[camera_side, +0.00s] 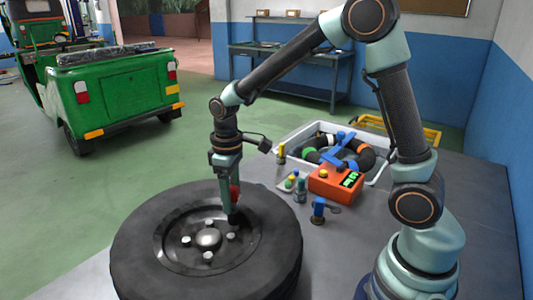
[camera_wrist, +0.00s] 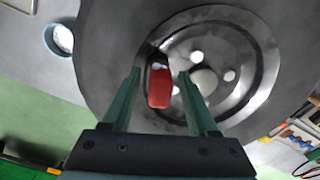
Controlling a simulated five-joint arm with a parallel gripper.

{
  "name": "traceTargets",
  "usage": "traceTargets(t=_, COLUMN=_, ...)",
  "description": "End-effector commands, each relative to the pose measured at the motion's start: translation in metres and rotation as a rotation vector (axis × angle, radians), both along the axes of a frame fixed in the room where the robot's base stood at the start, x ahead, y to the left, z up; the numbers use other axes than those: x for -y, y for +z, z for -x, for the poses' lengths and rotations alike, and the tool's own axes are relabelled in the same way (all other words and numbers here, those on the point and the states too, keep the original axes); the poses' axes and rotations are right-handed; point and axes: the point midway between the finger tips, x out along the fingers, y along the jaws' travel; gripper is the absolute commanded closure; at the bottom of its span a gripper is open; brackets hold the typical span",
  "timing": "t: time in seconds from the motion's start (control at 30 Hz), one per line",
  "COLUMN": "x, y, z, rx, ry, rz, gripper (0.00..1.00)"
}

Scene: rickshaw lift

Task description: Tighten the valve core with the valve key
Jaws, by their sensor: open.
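A black tyre on a grey steel wheel (camera_side: 207,240) lies flat on the grey surface, and it also fills the upper part of the wrist view (camera_wrist: 110,40). My gripper (camera_side: 232,215) points straight down over the far right part of the rim. In the wrist view, my gripper (camera_wrist: 160,74) is open, with one green finger on each side of a red handle, which looks like the valve key (camera_wrist: 160,88). Its red part also shows beside the fingers in the side view (camera_side: 235,190). Its lower end and the valve core are hidden or too small to tell.
A white tray (camera_side: 376,178) with hoses lies behind. A green rickshaw (camera_side: 110,95) stands at back left.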

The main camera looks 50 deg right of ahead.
Motion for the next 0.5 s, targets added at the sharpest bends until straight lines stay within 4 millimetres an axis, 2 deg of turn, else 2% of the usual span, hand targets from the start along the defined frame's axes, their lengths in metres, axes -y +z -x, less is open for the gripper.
traceTargets(t=0.17, x=0.0, y=0.0001, z=-0.0001, rx=0.0, ry=0.15, rz=0.0, gripper=0.41)
traceTargets(t=0.5, x=0.0001, y=0.0001, z=-0.0001, rx=0.0, ry=0.596, rz=0.0, gripper=0.41)
